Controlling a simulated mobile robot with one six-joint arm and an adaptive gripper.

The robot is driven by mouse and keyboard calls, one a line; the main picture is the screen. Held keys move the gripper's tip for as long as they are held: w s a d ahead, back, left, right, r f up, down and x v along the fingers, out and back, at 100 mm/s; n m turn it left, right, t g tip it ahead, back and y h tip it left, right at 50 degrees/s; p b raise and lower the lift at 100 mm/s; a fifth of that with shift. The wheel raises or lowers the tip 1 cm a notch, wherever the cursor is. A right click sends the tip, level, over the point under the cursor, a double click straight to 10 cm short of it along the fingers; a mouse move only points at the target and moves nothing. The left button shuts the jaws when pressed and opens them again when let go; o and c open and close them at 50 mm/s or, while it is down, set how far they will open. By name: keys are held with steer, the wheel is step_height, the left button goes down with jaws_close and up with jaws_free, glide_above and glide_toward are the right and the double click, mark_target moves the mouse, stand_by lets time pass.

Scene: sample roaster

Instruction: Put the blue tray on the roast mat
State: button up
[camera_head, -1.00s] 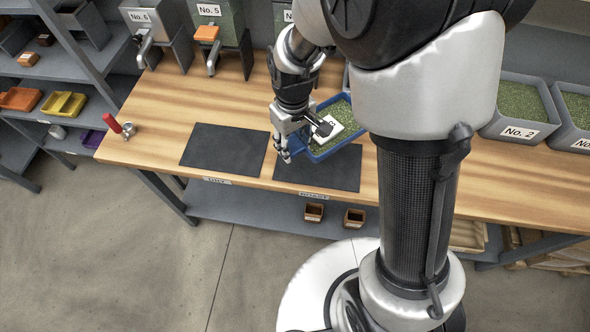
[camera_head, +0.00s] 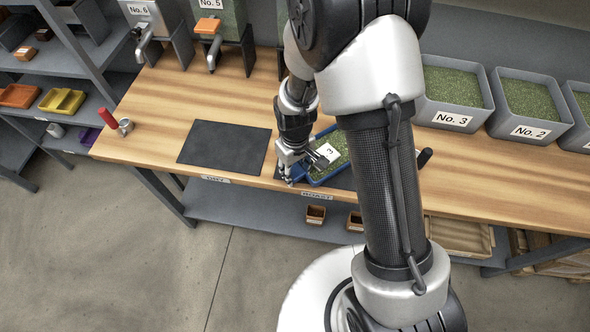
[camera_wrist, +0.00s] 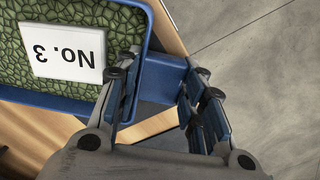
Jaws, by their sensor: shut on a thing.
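The blue tray (camera_head: 316,181) holds green beans and a white card marked 3. In the wrist view the tray (camera_wrist: 147,50) shows its card reading "No. 3" upside down. My gripper (camera_head: 289,172) is at the tray's left front side. In the wrist view my gripper (camera_wrist: 163,100) has its fingers on either side of the tray's blue tab. The dark roast mat (camera_head: 344,181) shows beside and below the tray, with a "ROAST" label at the table edge. The tray overlaps the mat in the picture; I cannot tell whether it touches. My arm hides the mat's right part.
A second dark mat (camera_head: 224,148) lies empty to the left. A red-handled tool (camera_head: 112,121) stands at the table's left end. Grey bins No. 3 (camera_head: 453,118) and No. 2 (camera_head: 533,131) stand at the back right. Hoppers stand at the back left.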

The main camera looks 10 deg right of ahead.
steer(key=o, duration=1.3)
steer(key=s+d+r+m+t+p, duration=0.1)
steer(key=s+d+r+p, duration=0.1)
steer(key=r, duration=1.1)
steer(key=s+d+r+m+t+p, duration=0.1)
steer(key=s+d+r+p, duration=0.1)
steer(key=r, duration=1)
steer(key=s+d+r+m+t, duration=0.1)
steer(key=s+r, duration=0.2)
steer(key=s, duration=0.1)
steer(key=s+d+r+m, duration=0.1)
steer(key=s+r, duration=0.2)
steer(key=s, duration=0.2)
steer(key=s+d+r+m+t, duration=0.1)
steer(key=s+d+r, duration=0.1)
steer(key=s+r, duration=0.1)
steer(key=shift+s+r+t, duration=0.2)
steer(key=shift+s+t, duration=0.1)
steer(key=shift+s, duration=0.6)
